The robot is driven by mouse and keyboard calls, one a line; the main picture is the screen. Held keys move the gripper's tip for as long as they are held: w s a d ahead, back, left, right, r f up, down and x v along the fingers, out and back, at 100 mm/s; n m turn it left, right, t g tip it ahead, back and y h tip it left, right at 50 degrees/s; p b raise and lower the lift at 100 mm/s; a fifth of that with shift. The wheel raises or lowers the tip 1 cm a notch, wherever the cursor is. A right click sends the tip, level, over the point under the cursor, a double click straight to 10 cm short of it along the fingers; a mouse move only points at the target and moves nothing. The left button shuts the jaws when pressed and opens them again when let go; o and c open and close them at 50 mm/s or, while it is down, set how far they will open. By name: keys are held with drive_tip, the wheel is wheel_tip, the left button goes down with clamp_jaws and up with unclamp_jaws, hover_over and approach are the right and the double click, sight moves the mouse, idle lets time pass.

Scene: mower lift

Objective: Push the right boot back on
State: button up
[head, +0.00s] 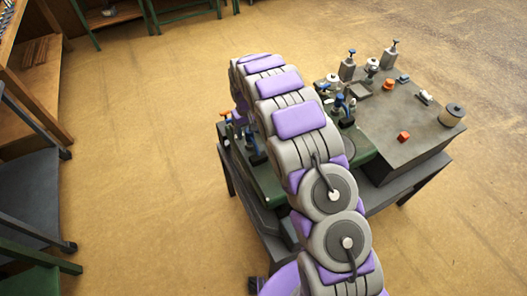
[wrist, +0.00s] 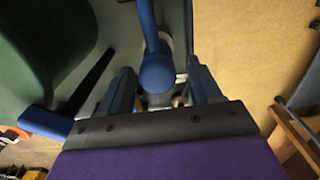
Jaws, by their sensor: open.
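My gripper (wrist: 161,78) is open in the wrist view, with one dark blue finger on each side. A blue rounded piece with a long upright part (wrist: 158,72) stands between the fingers, with a gap on both sides. Grey metal shows behind it. I cannot tell whether this blue piece is the right boot. Another blue-ended black lever (wrist: 45,122) lies to the left of the gripper. In the head view my own arm covers much of the machine, and my gripper is hidden; small blue parts (head: 257,158) show beside the arm.
A grey bench top (head: 385,135) on the right holds an orange block (head: 403,137), a round can (head: 452,115) and several small fittings. Wooden shelving (head: 35,80) and dark trestles (head: 30,200) stand on the left. The tan floor (head: 140,150) between is clear.

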drive_tip(key=shift+r+p, duration=0.7)
drive_tip(key=shift+r, duration=2.6)
drive_tip(key=shift+r, duration=0.1)
drive_tip(key=s+d+r+m, duration=0.1)
drive_tip(key=s+d+r, duration=0.5)
drive_tip(key=s+r, duration=0.25)
drive_tip(key=s+d+r+m, duration=0.2)
drive_tip(key=s+d+r, duration=0.4)
drive_tip(key=s, duration=0.4)
drive_tip(key=s+d+r+g, duration=0.1)
drive_tip(key=s, duration=1.3)
drive_tip(key=s+d+r+m, duration=0.1)
drive_tip(key=s+d+r, duration=0.1)
drive_tip(key=s, duration=1.2)
drive_tip(key=shift+s+r+m+g+b, duration=0.15)
drive_tip(key=shift+m+g+b, duration=0.15)
drive_tip(key=shift+g, duration=0.1)
drive_tip(key=shift+d, duration=0.1)
